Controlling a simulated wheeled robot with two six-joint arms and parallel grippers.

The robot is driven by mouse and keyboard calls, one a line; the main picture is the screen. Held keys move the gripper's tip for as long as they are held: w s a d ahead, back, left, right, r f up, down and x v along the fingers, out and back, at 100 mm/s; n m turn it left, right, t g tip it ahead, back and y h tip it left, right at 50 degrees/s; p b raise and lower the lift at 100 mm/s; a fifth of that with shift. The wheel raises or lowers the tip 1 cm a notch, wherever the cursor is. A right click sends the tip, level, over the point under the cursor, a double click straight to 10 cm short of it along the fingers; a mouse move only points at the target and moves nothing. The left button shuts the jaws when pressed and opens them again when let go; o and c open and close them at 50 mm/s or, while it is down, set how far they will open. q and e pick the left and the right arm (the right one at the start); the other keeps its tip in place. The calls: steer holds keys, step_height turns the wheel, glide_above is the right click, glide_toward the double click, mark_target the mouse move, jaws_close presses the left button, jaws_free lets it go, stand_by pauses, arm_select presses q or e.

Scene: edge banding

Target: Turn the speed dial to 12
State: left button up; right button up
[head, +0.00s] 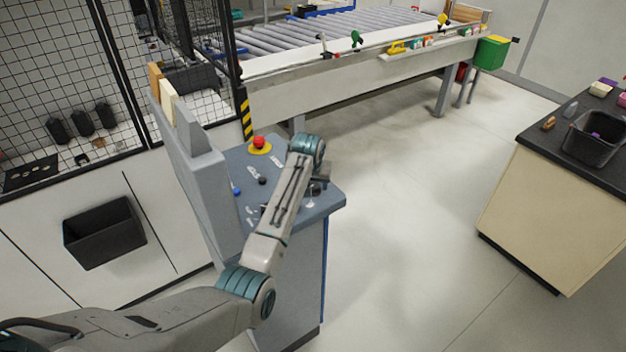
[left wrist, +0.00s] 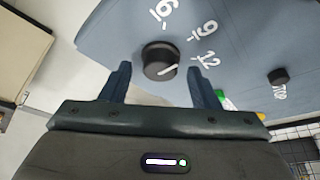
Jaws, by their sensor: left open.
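The speed dial (left wrist: 160,60) is a round black knob with a white pointer line, on the blue-grey panel in the left wrist view. Its line points toward the right of that picture, roughly toward the printed 12 (left wrist: 209,59); the exact setting is hard to read. My left gripper (left wrist: 158,84) is open, with one finger on each side of the dial in the picture. I cannot tell whether the fingers touch it. In the head view my left gripper (head: 316,187) is over the right part of the control console (head: 322,208), and my arm partly hides the panel. My right gripper is not in view.
A red emergency button (head: 259,142) on a yellow base and a blue button (head: 236,191) are on the console. Another small black knob (left wrist: 278,76) is on the panel. A dark worktop (head: 545,143) stands at right. Open floor lies between it and the console.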

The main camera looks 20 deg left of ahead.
arm_select(q)
steer(key=shift+f, duration=0.3)
steer(key=shift+c, duration=0.5)
steer(key=c, duration=0.9)
steer(key=shift+a+m, duration=0.1)
steer(key=shift+m, duration=0.2)
steer(key=shift+m+h, duration=0.5)
steer(key=shift+m, duration=0.5)
steer(key=m, duration=0.1)
steer(key=m+h, duration=0.1)
steer(key=m, duration=0.2)
steer(key=shift+w+a+h, duration=0.1)
steer(key=shift+a+h, duration=0.15)
steer(key=shift+h, duration=0.05)
steer(key=shift+m+g+h, duration=0.4)
steer(key=shift+m, duration=0.7)
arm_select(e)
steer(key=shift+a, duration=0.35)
